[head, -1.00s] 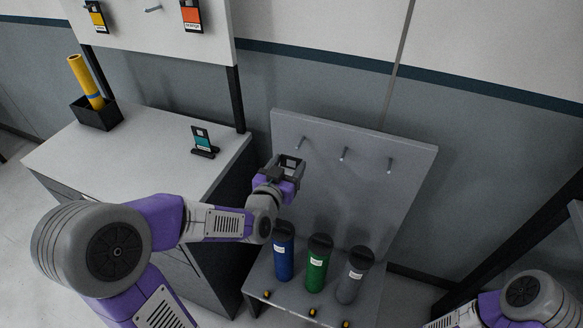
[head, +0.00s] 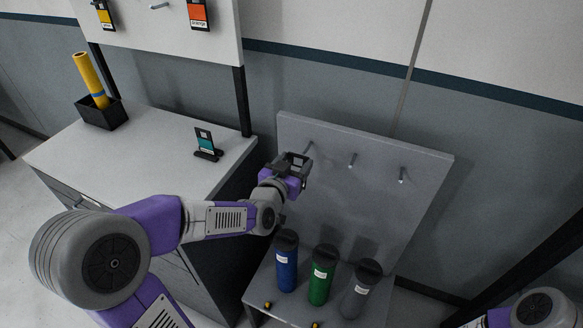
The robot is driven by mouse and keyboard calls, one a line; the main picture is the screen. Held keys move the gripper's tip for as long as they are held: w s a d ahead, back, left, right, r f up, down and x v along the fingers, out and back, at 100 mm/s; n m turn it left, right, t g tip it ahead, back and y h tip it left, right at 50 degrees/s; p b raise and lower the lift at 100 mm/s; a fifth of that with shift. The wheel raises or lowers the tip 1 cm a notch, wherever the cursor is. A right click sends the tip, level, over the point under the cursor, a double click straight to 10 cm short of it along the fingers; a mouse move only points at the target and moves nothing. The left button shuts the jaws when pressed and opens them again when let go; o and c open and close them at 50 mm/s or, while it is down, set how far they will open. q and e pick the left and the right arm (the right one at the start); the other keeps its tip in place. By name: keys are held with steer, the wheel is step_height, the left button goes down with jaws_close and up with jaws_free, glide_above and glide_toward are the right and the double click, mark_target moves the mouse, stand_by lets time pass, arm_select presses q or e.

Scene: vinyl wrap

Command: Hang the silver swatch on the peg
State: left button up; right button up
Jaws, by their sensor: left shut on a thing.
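My left gripper (head: 293,165) is shut on a small dark card with a pale patch, apparently the silver swatch (head: 297,158). The fingers hide most of it, and its colour is hard to tell. The gripper is in front of the grey pegboard, just below and left of its left peg (head: 308,147). The board's middle peg (head: 352,160) and right peg (head: 401,175) are bare. Another bare peg (head: 158,5) is on the upper white panel, between the yellow swatch (head: 104,15) and the orange swatch (head: 198,14). My right gripper is out of view.
Blue (head: 286,265), green (head: 321,277) and grey (head: 360,290) rolls stand on the shelf below the pegboard. A teal swatch (head: 205,142) stands in a holder on the white counter (head: 150,140). A black box (head: 102,113) there holds a yellow roll (head: 91,80).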

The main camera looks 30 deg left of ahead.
mark_target(303, 153)
arm_select(q)
steer(key=shift+w+a+f+b, duration=0.1)
steer(key=shift+w+f+b, duration=0.1)
steer(key=shift+w, duration=0.75)
steer(key=shift+w+f+b, duration=0.15)
steer(key=shift+w+f, duration=0.05)
steer(key=shift+w, duration=0.8)
steer(key=shift+w+a+f+b, duration=0.1)
steer(key=shift+w+f+b, duration=0.1)
steer(key=shift+w, duration=0.75)
steer(key=o, duration=1.1)
